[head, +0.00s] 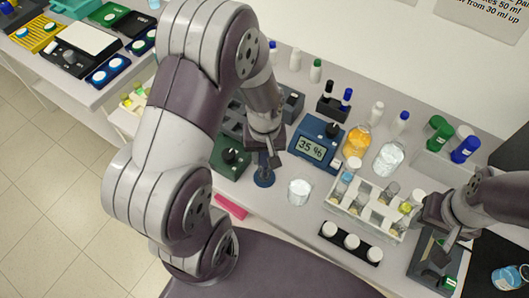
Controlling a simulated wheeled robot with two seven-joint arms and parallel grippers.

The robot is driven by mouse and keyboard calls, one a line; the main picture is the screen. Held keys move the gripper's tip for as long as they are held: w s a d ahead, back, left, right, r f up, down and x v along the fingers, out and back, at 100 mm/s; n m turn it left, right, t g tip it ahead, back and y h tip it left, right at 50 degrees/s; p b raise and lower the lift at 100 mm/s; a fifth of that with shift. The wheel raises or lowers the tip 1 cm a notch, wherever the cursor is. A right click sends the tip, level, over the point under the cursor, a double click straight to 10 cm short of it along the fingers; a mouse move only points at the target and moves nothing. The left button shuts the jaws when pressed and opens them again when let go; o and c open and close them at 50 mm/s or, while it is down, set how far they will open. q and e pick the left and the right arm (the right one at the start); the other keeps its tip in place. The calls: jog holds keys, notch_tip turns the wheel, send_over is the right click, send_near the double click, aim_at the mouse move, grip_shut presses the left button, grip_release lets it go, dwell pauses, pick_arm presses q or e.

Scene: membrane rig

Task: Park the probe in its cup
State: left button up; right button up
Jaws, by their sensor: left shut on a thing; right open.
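The gripper hides most of the probe. A small dark blue round cup (264,181) stands on the bench just below the gripper. A dark, narrow piece shows between gripper and cup; I cannot tell whether the probe's tip is inside the cup or above it. My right gripper (438,246) is open at the right, over a grey-framed dark tray.
A glass beaker (299,191) stands right of the cup. A white rack (370,213) of vials and a black strip with white caps (350,243) are further right. Orange (357,141) and clear (389,158) flasks stand behind. A green box (231,158) is left of the cup.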

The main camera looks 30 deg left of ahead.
pick_arm(q)
jog(key=o, duration=1)
jog(key=shift+c, duration=0.2)
notch_tip(320, 180, up, 13)
jog(key=shift+f+b, duration=0.15)
jog(key=shift+b, duration=0.4)
